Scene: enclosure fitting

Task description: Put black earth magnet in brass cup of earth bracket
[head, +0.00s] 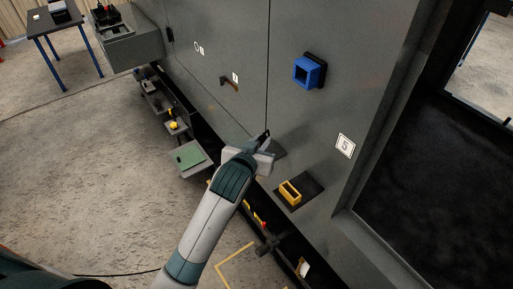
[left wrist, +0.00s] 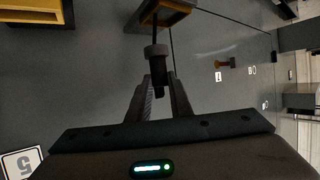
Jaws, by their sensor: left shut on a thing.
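My left gripper (head: 265,142) is at the grey cabinet front. The left wrist view shows its two fingers (left wrist: 158,88) shut on the black earth magnet (left wrist: 156,62), a dark piece with a wider head. A brass-coloured cup (left wrist: 176,16) with a dark inside shows at the top of that view, just beyond the magnet and cut by the frame edge. I cannot tell whether the magnet touches it. My right gripper is not in view.
A yellow square socket (head: 290,193) sits on the cabinet below right of the gripper, and a blue one (head: 309,71) above right. A small brown bracket (head: 230,84) is at upper left. A green-topped tray (head: 188,157) stands left of the gripper.

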